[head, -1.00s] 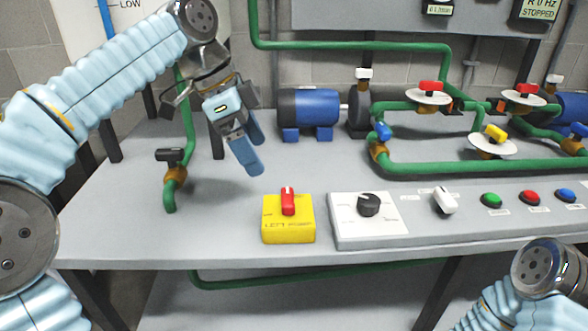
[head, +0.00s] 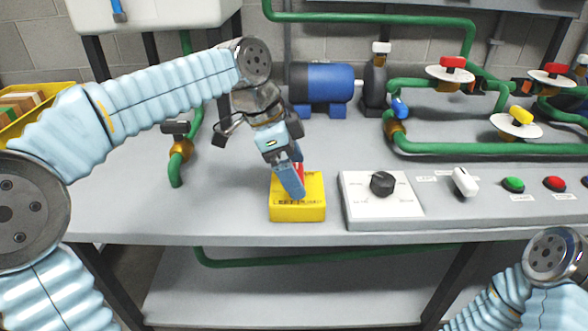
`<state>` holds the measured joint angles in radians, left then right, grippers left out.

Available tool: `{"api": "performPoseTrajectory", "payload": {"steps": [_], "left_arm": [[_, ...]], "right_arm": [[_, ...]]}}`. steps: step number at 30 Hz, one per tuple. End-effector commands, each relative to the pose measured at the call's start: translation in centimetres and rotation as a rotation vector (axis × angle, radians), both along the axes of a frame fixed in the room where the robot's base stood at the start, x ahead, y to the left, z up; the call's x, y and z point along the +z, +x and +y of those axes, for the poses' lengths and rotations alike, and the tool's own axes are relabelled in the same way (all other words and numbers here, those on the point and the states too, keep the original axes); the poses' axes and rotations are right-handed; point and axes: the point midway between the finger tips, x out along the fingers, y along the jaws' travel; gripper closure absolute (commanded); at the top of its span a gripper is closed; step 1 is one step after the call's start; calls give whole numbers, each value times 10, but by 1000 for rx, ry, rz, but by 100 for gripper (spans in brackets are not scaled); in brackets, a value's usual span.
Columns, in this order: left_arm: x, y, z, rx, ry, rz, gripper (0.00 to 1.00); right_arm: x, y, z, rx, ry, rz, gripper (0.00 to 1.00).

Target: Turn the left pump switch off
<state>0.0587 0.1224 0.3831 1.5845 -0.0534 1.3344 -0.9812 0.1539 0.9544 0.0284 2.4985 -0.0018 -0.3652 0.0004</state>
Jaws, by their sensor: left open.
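The left pump switch is a yellow box (head: 298,207) with a red handle (head: 300,172) on top, near the front edge of the grey bench in the head view. The handle is mostly hidden behind my left gripper's fingers. My left gripper (head: 291,186) is open and points down at the handle, with its blue fingers over the box. Whether the fingers touch the handle cannot be told. My right arm shows only at the lower right, and its gripper is out of view.
A white panel with a black knob (head: 382,184) stands just right of the box. A white switch (head: 464,182), a green button (head: 513,185) and a red button (head: 554,184) follow. A blue motor (head: 325,84) and green pipes stand behind.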

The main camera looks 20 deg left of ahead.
Motion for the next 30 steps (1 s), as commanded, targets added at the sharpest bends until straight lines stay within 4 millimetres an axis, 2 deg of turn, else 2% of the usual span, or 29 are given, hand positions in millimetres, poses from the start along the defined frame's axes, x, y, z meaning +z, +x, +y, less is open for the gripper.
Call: {"api": "performPoseTrajectory", "payload": {"steps": [8, 19, 30], "left_arm": [[-2, 0, -1, 0, 0, 0, 4], [-1, 0, -1, 0, 0, 0, 59], [-1, 0, -1, 63, 0, -2, 60]], "right_arm": [[0, 0, 0, 0, 0, 0, 100], [0, 0, 0, 0, 0, 0, 100], [-1, 0, 0, 0, 0, 0, 100]]}}
